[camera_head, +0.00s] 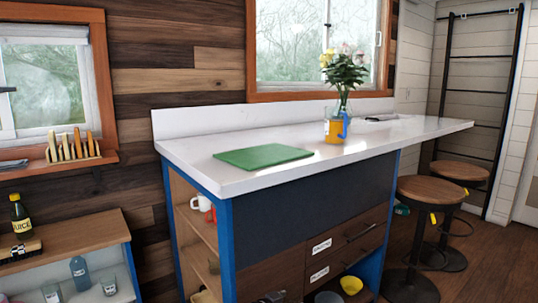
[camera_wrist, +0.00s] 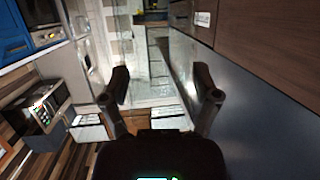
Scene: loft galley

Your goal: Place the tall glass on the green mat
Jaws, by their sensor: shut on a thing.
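The green mat (camera_head: 263,156) lies flat on the white counter, near its front left part, with nothing on it. My gripper (camera_wrist: 161,82) shows only in the wrist view, with its two dark fingers spaced apart and shut on a clear thing between them. This looks like the tall glass (camera_wrist: 153,92), see-through and hard to make out against the background. Neither my gripper nor the held glass shows in the head view, so their distance from the mat cannot be told.
A flower vase (camera_head: 343,104) and a yellow-orange container (camera_head: 334,131) stand on the counter (camera_head: 400,133) right of the mat. Stools (camera_head: 432,190) stand at the right. A low wooden unit (camera_head: 75,245) at left holds a juice bottle (camera_head: 20,217). The counter around the mat is clear.

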